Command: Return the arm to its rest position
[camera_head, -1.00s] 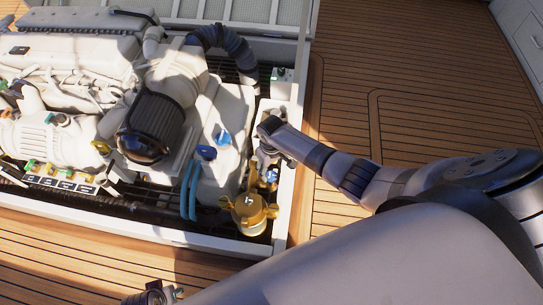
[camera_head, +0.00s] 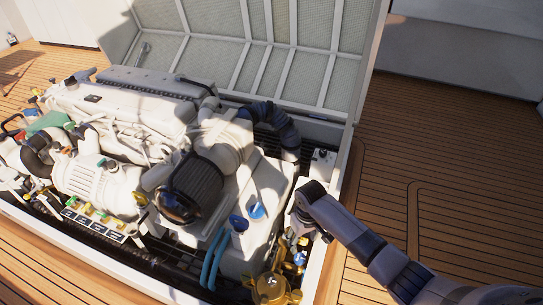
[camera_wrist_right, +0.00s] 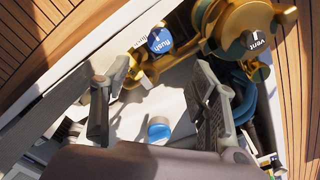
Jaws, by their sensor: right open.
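My right arm (camera_head: 365,245) comes in from the bottom right and reaches over the right edge of the engine hatch. Its gripper (camera_head: 303,228) points down inside the hatch, just above and behind a brass fitting (camera_head: 272,289). In the right wrist view the gripper (camera_wrist_right: 162,85) is open, with nothing between its two fingers. A blue knob marked "flush" (camera_wrist_right: 160,40) sits beyond the fingertips, apart from them. The brass fitting marked "vent" (camera_wrist_right: 256,40) is at the top right there. My left gripper is not in view.
The white engine (camera_head: 140,120) fills the hatch, with a black ribbed filter (camera_head: 192,185) and a dark hose (camera_head: 275,120). The hatch's right rim (camera_head: 335,245) lies under my right arm. The raised lid (camera_head: 300,60) stands behind. The wooden deck (camera_head: 460,170) at right is clear.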

